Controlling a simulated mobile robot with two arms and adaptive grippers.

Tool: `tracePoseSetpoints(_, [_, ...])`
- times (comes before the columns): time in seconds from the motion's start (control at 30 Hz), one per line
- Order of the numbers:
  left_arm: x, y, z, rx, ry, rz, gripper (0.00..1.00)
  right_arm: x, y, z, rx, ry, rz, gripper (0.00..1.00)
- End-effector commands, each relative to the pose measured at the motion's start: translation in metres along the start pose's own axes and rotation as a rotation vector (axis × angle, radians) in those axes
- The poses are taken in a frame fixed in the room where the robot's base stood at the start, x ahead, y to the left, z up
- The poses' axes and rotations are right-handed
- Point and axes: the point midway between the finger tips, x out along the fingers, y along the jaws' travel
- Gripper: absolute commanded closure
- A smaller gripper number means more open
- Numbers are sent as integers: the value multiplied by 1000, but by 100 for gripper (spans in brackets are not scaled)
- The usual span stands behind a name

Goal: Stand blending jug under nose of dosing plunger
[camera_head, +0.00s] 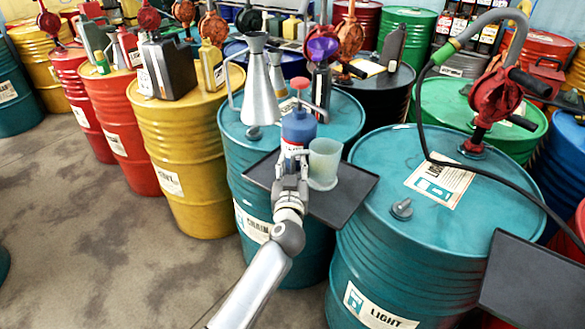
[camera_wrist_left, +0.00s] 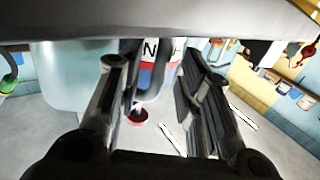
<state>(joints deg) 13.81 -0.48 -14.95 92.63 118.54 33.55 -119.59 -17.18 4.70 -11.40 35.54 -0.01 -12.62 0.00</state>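The blending jug (camera_head: 323,165) is a pale translucent cup, upright on a dark tray (camera_head: 345,205) at the teal drum. It stands just right of a blue bottle (camera_head: 298,127), which carries the dosing plunger with its red top (camera_head: 300,83). My left gripper (camera_head: 290,178) is in front of the bottle, left of the jug. In the left wrist view, which is upside down, the fingers (camera_wrist_left: 150,70) are apart, with the labelled bottle (camera_wrist_left: 147,73) beyond them and the jug (camera_wrist_left: 75,75) outside them. The jug's exact position under the nose cannot be told. My right gripper is not in view.
A metal funnel can (camera_head: 258,90) stands on the same drum, left of the bottle. Another teal drum (camera_head: 385,270) with a hose and red pump (camera_head: 490,100) is at right. A dark panel (camera_head: 530,285) juts in at lower right. Open floor (camera_head: 110,240) lies at left.

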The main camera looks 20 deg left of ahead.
Motion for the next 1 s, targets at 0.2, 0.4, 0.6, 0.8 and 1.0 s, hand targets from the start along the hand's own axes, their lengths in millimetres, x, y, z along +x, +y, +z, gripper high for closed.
tracePoseSetpoints(0.2, [-41, 0, 1, 2, -3, 3, 67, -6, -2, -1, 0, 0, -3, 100])
tracePoseSetpoints(0.4, [-83, 0, 2, 1, -4, 2, 67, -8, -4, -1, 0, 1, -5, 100])
tracePoseSetpoints(0.6, [-110, 0, 1, 1, -2, 1, 67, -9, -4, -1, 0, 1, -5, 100])
tracePoseSetpoints(0.8, [-118, 0, 1, 0, -2, 1, 67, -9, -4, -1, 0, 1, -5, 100])
tracePoseSetpoints(1.0, [-118, 0, 0, -1, 2, 1, 67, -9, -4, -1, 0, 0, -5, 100])
